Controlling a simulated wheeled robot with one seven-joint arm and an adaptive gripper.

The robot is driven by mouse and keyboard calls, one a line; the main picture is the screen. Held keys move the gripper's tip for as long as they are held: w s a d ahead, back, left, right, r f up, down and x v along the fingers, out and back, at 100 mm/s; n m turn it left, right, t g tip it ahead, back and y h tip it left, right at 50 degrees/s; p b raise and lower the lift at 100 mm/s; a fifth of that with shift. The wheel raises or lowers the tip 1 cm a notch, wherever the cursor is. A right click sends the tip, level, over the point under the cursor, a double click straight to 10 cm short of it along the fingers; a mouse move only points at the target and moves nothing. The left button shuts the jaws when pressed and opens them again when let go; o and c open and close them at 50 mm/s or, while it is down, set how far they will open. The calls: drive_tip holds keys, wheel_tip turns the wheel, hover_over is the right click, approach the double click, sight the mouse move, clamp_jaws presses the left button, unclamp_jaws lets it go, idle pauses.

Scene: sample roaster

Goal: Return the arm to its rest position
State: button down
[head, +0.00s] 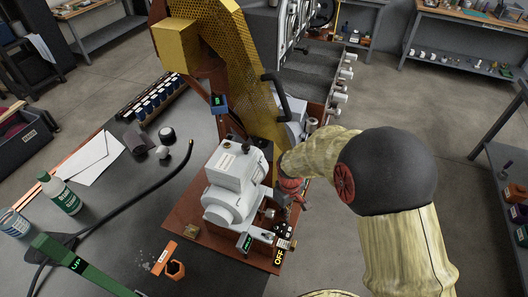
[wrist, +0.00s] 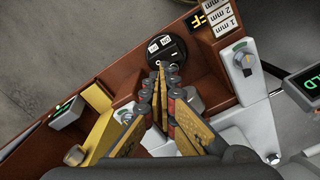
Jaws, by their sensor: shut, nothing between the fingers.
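My arm, with a cream sleeve and a dark rounded joint, reaches in from the right in the head view and bends down to the machine. My gripper (head: 297,203) is low over the front right corner of the brown base plate (head: 190,240), beside the white motor housing (head: 232,180). In the wrist view my gripper (wrist: 162,72) has its fingertips together, with nothing between them. The tips are right by a round black dial (wrist: 167,47) with white labels; I cannot tell if they touch it. The arm hides part of the machine's right side.
A tall yellow perforated guard (head: 235,75) rises behind the motor. A grey lever switch (wrist: 243,62) and a green-lit display (wrist: 303,85) are close to the fingers. A black hose (head: 130,205) and a green bottle (head: 62,195) are on the left. Open floor (head: 400,105) lies to the right.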

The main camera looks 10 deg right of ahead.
drive_tip(key=shift+s, duration=0.1)
drive_tip(key=s+r+m+t, duration=0.1)
drive_tip(key=s+r, duration=0.4)
drive_tip(key=r, duration=0.5)
drive_tip(key=s+r+m+t, duration=0.2)
drive_tip(key=s+r, duration=0.3)
drive_tip(key=r, duration=0.6)
drive_tip(key=s+r+m+t, duration=0.2)
drive_tip(key=s+r, duration=0.4)
drive_tip(key=r, duration=0.5)
drive_tip(key=shift+a+r+t, duration=0.25)
drive_tip(key=shift+a+t, duration=0.05)
drive_tip(key=shift+a, duration=0.1)
drive_tip(key=shift+s+a, duration=0.1)
